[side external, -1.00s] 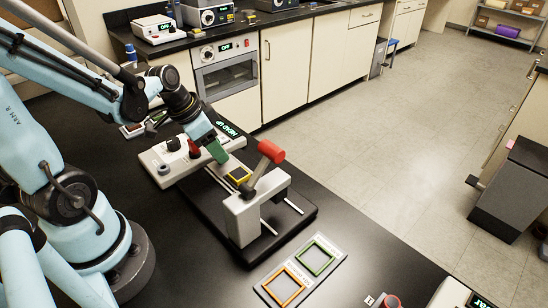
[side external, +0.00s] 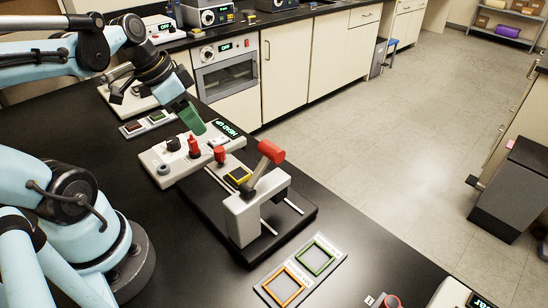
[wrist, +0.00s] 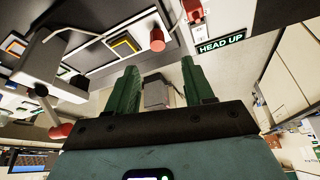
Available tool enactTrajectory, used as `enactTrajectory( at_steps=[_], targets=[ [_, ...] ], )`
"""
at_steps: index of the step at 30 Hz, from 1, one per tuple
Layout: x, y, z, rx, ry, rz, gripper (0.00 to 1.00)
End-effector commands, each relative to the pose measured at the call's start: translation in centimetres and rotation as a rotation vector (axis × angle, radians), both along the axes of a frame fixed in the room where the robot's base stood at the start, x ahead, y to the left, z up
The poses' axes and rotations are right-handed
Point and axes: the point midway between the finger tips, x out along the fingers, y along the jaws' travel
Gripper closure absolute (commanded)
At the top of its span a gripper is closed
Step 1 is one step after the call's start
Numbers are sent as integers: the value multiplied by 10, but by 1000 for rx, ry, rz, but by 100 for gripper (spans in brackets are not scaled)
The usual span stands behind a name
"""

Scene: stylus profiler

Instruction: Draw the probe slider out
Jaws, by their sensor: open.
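The stylus profiler (side external: 242,215) stands on the black bench, with a grey gantry and a red-tipped lever (side external: 270,152). Its control box (side external: 160,178) has a black knob, an upright red handle (side external: 193,146) and a lit "HEAD UP" display. A short red knob (side external: 219,154) sticks out on the box's near side; it also shows in the wrist view (wrist: 157,40). I cannot tell for certain which part is the probe slider. My gripper (side external: 193,124) is above the box near the red handle, apart from the knob. Its green fingers (wrist: 161,85) are apart and empty.
A yellow-framed square (side external: 239,175) lies under the gantry by two rails. A tray with orange and green frames (side external: 300,268) lies in front. A small two-pad panel (side external: 148,123) is behind the box.

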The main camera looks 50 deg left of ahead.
Motion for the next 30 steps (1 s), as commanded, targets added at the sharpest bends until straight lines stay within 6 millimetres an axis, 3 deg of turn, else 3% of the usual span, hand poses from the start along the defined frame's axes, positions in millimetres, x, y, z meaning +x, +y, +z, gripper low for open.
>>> enactTrajectory(
  at_steps=[9,26,30],
  targets=[
    [-7,2,18,1,0,1,48],
    [-7,2,19,1,0,2,48],
    [-2,-7,14,13,-9,28,48]
  ],
)
